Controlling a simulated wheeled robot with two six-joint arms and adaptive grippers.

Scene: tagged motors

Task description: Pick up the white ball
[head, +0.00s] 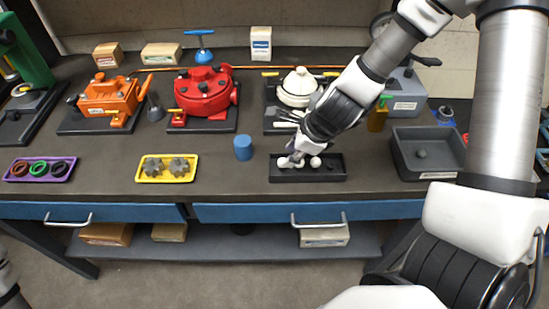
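Small white balls sit in a black tray (335,178) at the front middle of the bench. One white ball (315,162) shows at the right of my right gripper, and another (283,162) shows at its left. My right gripper (298,160) reaches down from the upper right into the tray, with its fingertips among the balls. The fingers are small and partly hidden by the wrist, so I cannot tell whether they are open or shut on a ball. Only a bit of my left arm shows at the lower left edge; its gripper is out of view.
Left of the tray stand a blue cylinder (243,148), a yellow tray (148,179) with gears and a purple tray (14,176) with rings. A grey bin (425,140) is at the right. Red (205,92) and orange (108,95) motors stand behind.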

